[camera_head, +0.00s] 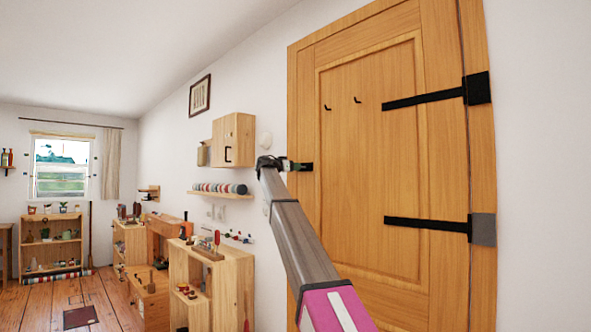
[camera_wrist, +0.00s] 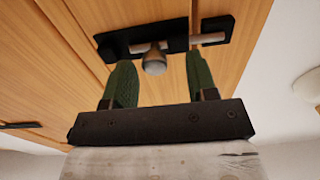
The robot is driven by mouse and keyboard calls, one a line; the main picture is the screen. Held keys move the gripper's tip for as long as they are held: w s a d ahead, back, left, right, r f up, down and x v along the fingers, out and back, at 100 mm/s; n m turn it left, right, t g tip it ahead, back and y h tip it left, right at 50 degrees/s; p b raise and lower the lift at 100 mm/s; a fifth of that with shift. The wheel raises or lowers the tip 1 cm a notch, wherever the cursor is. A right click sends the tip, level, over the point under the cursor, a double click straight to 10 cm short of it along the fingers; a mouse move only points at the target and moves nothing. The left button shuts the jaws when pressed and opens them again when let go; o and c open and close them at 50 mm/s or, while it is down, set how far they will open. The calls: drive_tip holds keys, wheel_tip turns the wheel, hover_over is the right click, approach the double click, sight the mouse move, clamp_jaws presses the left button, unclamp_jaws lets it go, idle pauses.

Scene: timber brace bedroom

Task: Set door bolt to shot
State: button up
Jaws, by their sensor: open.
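The door bolt shows in the wrist view as a black plate (camera_wrist: 125,42) on the wooden door (camera_head: 370,150). A pale rod (camera_wrist: 207,39) runs through its black holders, and a round grey knob (camera_wrist: 154,62) hangs from the rod. In the head view, a dark end of the bolt plate (camera_head: 305,166) shows at the door's left side, partly hidden by my gripper (camera_head: 285,164). My gripper (camera_wrist: 159,66) is open, with its green fingers on either side of the knob in the picture. I see gaps between knob and fingers; contact is not visible.
Black hinges (camera_head: 430,97) hold the door's right side. A wooden wall cabinet (camera_head: 233,138) and a shelf with rolled items (camera_head: 220,194) are left of my arm. A low shelf unit (camera_head: 235,275) stands below. Open floor (camera_head: 50,300) lies far left.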

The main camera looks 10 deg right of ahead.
drive_tip(key=v, duration=0.8)
drive_tip(key=shift+a, duration=0.15)
drive_tip(key=shift+s, duration=0.1)
drive_tip(key=s+d+f+n+g+y, duration=0.1)
drive_tip(key=s+d+f+n+y, duration=0.2)
drive_tip(key=f, duration=1.2)
drive_tip(key=s+d+f+n+g+y, duration=0.1)
drive_tip(key=s+d+f, duration=0.25)
drive_tip(key=f, duration=1.05)
drive_tip(key=s+d+f+n+g+y, duration=0.2)
drive_tip(key=s+f, duration=0.3)
drive_tip(key=f, duration=1)
drive_tip(key=s+d+f+n+g+y, duration=0.2)
drive_tip(key=s+f, duration=1)
drive_tip(key=f, duration=0.2)
drive_tip(key=s+d+f+n+g+y, duration=0.1)
drive_tip(key=s+d+f+g+y, duration=0.15)
drive_tip(key=s+f, duration=1)
drive_tip(key=s+a+f+g+y, duration=0.1)
drive_tip(key=s+f+y, duration=0.1)
drive_tip(key=s+f, duration=0.4)
drive_tip(key=s+a+f+n+g+y, duration=0.1)
drive_tip(key=s+f, duration=0.5)
drive_tip(key=s, duration=0.6)
drive_tip(key=shift+a+n+y, duration=0.15)
drive_tip(key=shift+n+y, duration=0.15)
drive_tip(key=shift+y, duration=0.15)
